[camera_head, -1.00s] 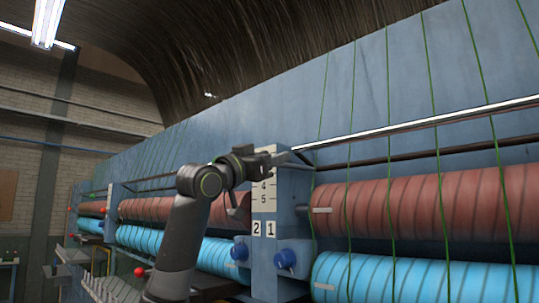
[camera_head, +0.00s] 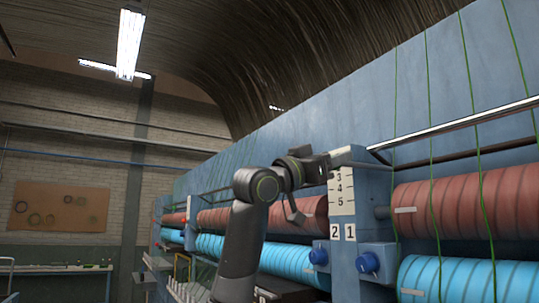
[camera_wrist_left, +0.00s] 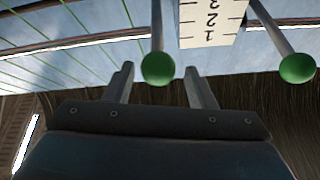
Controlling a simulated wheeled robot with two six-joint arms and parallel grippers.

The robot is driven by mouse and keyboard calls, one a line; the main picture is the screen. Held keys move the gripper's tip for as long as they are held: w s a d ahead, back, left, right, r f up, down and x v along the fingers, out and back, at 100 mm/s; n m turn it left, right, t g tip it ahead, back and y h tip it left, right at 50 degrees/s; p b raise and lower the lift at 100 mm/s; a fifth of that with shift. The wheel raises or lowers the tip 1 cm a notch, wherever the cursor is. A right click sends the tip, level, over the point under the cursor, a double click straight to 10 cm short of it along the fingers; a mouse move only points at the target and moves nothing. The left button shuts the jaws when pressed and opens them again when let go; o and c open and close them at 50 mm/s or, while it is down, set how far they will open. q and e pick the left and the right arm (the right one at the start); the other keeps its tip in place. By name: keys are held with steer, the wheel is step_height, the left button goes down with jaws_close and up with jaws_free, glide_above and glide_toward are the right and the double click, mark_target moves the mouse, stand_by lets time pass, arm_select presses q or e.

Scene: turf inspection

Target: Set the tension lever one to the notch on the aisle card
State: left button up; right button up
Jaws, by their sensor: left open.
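Two tension levers show in the left wrist view as grey rods with green ball ends, a left one (camera_wrist_left: 158,68) and a right one (camera_wrist_left: 297,68). A white scale (camera_wrist_left: 212,22) with upside-down numbers lies between them. In the head view this scale (camera_head: 341,192) is on the blue post, above plates marked 2 (camera_head: 335,232) and 1 (camera_head: 350,232). My left gripper (camera_head: 326,165) is open at the scale's top. In the wrist view the left lever's ball appears between its fingertips; contact cannot be told. I cannot make out the aisle card. My right gripper is out of view.
Blue knobs (camera_head: 368,262) stick out of the post below the scale. Red rollers (camera_head: 450,205) and cyan rollers (camera_head: 455,280) run on both sides of it, with green threads in front. A cork board (camera_head: 60,206) hangs on the far wall above a bench.

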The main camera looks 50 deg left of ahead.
arm_select(q)
steer(key=s+a+b, duration=0.1)
steer(key=s+b, duration=0.3)
steer(key=s, duration=1.1)
steer(key=shift+s+f, duration=0.15)
steer(key=shift+f, duration=0.2)
stand_by(0.5)
steer(key=shift+a, duration=0.1)
stand_by(0.3)
steer(key=b+v, duration=0.5)
steer(key=v, duration=1.2)
steer(key=shift+s+r, duration=0.2)
steer(key=shift+s, duration=0.05)
